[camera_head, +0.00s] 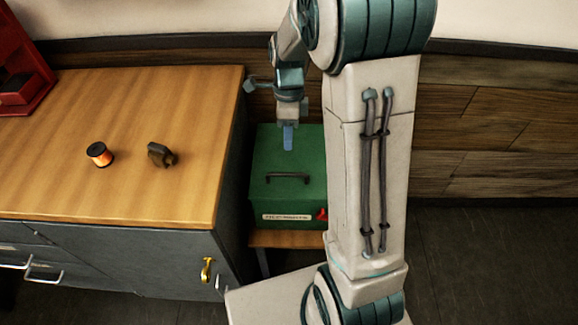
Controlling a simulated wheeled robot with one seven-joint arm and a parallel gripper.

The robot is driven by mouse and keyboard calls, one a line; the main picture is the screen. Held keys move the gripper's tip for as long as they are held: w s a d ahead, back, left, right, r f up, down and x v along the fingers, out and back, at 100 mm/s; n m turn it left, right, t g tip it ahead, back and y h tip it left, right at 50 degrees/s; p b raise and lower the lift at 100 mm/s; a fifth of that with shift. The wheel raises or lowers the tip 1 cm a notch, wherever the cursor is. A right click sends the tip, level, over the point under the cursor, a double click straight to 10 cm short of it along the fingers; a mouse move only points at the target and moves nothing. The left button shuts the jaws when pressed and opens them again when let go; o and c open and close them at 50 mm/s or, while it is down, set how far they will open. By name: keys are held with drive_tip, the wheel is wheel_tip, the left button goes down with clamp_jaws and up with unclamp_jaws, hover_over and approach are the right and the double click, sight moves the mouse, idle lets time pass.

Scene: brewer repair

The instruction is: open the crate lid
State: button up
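The green crate (265,206) stands on a low wooden stand to the right of the workbench. Its lid (268,158) looks shut and has a dark bar handle (288,176). The front carries a pale label (286,217) and a red part (321,214) near its right corner. My gripper (288,138) points down over the rear part of the lid, behind the handle in the picture. Only one blue finger shows clearly, so its opening is unclear. I cannot tell if it touches the lid. My arm hides the crate's right side.
The wooden-topped workbench (140,195) fills the left, with an orange and black spool (99,154) and a small dark fitting (161,154) on it. A red holder (38,75) stands at its far left. The wooden stand (285,239) holds the crate. Bare dark floor (480,260) lies to the right.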

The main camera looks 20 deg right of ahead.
hover_over(289, 181)
wheel_tip(289, 181, down, 11)
drive_tip(key=shift+r+b, duration=0.1)
drive_tip(key=shift+b, duration=0.25)
clamp_jaws()
